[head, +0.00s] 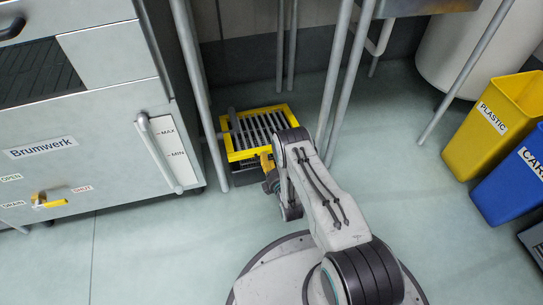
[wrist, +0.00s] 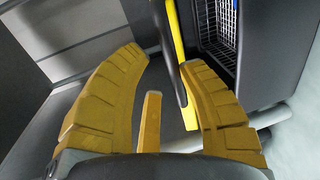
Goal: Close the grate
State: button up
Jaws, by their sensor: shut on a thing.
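The grate (head: 262,109) is a yellow frame with grey bars, low at the floor between the grey cabinet and the metal legs. A dark box (head: 246,178) shows under its front side. My gripper (head: 267,161) is at the grate's near right edge. In the wrist view a yellow bar of the grate (wrist: 174,45) runs between the fingers of my gripper (wrist: 163,60), close against the right finger, and my gripper is shut on it. A dark box wall with a white mesh basket (wrist: 222,32) stands to the right. The grate's exact tilt is hard to tell.
The grey cabinet (head: 95,155) with a levered valve and a vertical handle (head: 158,152) stands left. Metal legs (head: 345,85) rise behind my arm. Yellow (head: 500,112) and blue (head: 510,180) bins stand right. The floor between legs and bins is clear.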

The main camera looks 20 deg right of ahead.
jog(key=shift+w+r, duration=0.1)
jog(key=shift+r, duration=0.5)
jog(key=shift+f, duration=0.1)
